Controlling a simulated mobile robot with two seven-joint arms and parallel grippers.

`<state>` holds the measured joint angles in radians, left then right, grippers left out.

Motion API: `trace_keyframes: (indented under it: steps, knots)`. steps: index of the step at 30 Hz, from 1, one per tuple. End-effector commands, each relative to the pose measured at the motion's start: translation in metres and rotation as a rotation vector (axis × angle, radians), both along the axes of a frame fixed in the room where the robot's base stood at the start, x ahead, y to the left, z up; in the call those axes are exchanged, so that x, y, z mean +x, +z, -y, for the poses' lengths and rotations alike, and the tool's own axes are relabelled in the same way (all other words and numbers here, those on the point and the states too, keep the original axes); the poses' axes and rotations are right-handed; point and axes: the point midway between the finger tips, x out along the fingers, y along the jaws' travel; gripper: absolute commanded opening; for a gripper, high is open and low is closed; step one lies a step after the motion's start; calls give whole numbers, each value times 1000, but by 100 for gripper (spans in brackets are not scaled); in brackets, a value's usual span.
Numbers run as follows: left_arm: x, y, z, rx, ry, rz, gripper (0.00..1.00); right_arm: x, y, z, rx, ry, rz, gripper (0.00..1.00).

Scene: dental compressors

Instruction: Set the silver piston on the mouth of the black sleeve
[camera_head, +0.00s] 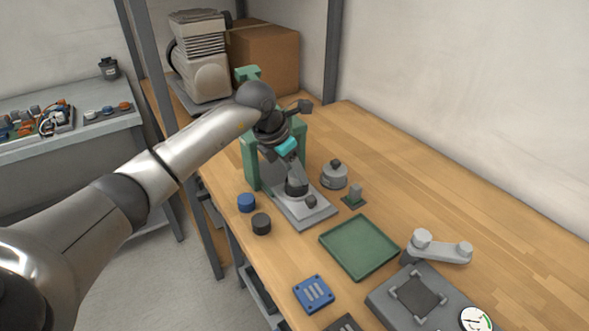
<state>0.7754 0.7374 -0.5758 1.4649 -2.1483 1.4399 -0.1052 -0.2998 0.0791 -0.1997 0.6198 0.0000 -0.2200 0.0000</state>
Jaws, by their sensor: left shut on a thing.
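My left gripper (301,186) reaches down in front of the green press, low over its grey base plate (306,217). It is shut on a small part that the fingers largely hide. I take this part for the silver piston, but its outline is not clear. A short dark round piece, which looks like the black sleeve (295,188), stands on the plate right at the fingers. I cannot tell whether the held part touches it. My right gripper is not in view.
A blue cylinder (246,203) and a black cylinder (261,223) stand left of the plate. A green tray (359,247) lies empty in front.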

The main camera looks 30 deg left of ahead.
Motion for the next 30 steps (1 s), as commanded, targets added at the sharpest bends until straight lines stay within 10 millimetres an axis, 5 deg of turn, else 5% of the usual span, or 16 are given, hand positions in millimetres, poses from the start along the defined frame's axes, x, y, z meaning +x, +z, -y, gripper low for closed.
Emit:
trace_keyframes:
  steps: [2,3,12,17,21,30]
  knots:
    - [0,0,0,0,0,1,0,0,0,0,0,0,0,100]
    - [0,0,0,0,0,1,53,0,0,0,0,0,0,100]
    - [0,0,0,0,0,0,85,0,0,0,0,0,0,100]
    - [0,0,0,0,0,0,85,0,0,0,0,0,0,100]
    - [0,0,0,0,0,-1,100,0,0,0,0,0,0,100]
    - [0,1,0,1,0,0,100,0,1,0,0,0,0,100]
